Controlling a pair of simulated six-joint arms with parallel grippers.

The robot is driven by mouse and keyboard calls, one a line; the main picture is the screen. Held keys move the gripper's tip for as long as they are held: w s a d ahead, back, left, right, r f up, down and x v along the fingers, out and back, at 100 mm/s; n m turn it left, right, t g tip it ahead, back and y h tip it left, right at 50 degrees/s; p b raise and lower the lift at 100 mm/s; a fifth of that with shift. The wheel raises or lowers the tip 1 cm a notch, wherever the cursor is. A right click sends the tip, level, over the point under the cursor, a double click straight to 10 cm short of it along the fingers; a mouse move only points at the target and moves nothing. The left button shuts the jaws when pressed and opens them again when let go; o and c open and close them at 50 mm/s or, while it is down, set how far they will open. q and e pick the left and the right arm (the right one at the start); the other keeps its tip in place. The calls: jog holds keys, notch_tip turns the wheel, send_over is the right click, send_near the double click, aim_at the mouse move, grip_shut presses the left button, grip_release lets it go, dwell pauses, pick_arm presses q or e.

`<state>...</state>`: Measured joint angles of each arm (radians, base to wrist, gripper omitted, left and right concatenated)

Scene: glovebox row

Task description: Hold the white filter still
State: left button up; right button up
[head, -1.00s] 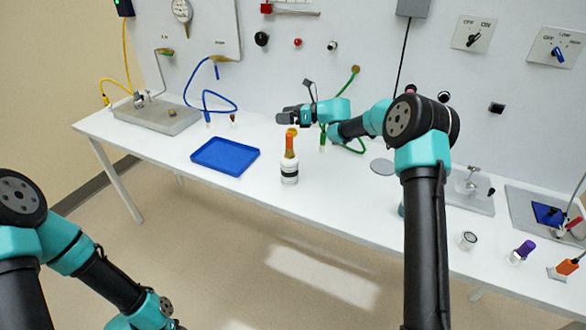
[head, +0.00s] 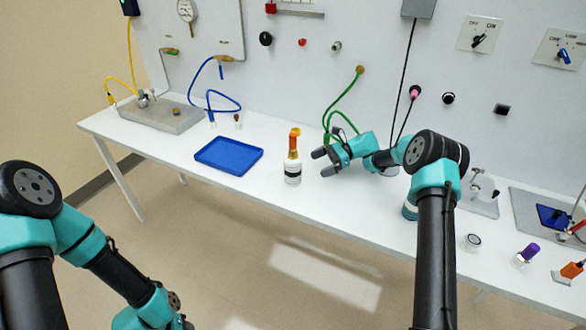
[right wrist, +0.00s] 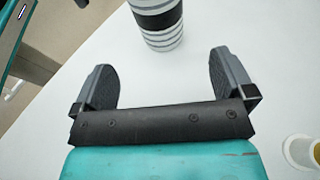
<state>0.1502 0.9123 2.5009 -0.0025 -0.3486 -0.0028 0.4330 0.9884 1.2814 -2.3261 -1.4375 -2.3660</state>
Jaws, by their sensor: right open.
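The white filter (head: 292,174) is an upright white cylinder with a black band, standing on the bench with an orange piece on top. In the right wrist view its lower part (right wrist: 160,24) shows at the top edge, beyond and between my fingertips. My right gripper (head: 323,161) is low over the bench, just right of the filter, with its jaws pointing toward it. The jaws are open and empty (right wrist: 163,68), with a gap to the filter. My left arm shows at the lower left, but its gripper is out of view.
A blue tray (head: 229,171) lies left of the filter. A green hose (head: 340,105) hangs from the wall behind my right gripper. A small white jar (head: 472,241) and a purple-capped vial (head: 527,253) stand at the right. The bench's front edge is close to the filter.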

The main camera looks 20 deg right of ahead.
aim_at(296, 173)
jog(key=shift+x, duration=5.05)
jog(key=shift+d, duration=0.1)
jog(key=c, duration=0.9)
jog(key=shift+o, duration=0.2)
